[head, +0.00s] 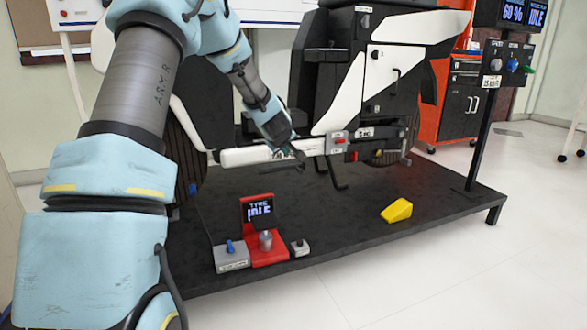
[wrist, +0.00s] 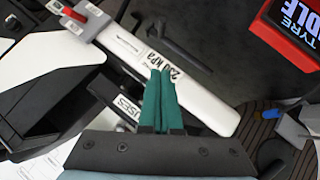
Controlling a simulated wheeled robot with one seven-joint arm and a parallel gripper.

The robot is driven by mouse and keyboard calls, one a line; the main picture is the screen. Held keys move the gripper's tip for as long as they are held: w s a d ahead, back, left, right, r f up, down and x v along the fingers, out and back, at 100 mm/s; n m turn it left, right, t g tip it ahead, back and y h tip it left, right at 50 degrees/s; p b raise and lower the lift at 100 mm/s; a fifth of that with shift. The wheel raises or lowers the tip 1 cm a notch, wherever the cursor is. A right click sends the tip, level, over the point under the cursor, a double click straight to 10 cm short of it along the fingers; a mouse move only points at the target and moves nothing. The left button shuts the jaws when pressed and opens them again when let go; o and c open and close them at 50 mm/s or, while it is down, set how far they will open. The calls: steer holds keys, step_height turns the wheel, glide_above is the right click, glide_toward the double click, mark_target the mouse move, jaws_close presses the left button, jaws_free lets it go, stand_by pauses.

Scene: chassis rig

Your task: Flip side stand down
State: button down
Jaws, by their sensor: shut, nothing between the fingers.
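The black motorcycle-like rig (head: 385,90) with white panels stands on a dark platform. A thin black bent bar (head: 337,172), which looks like the side stand, hangs below its middle, with its lower end just above the platform. In the wrist view a black bar with a bent end (wrist: 172,42), likely the same stand, lies beyond the white tube. My gripper (head: 292,152) is at the rig's near side by the white tube (head: 245,156), left of the stand.
The dark platform (head: 350,225) carries a yellow wedge (head: 397,210) and a red tyre unit (head: 265,247) with a display reading IDLE. A control post (head: 483,120) stands at the right. A red tool cabinet (head: 455,95) is behind. The platform below the stand is clear.

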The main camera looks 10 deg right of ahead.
steer(key=b, duration=0.3)
glide_toward(297, 168)
steer(key=w, duration=0.4)
steer(key=f+b, duration=0.1)
steer(key=d+f, duration=0.1)
steer(key=f, duration=0.1)
steer(key=shift+w+b, duration=0.2)
steer(key=shift+b, duration=0.2)
steer(key=shift+d+f, duration=0.2)
steer(key=shift+d, duration=0.1)
steer(key=shift+p, duration=0.4)
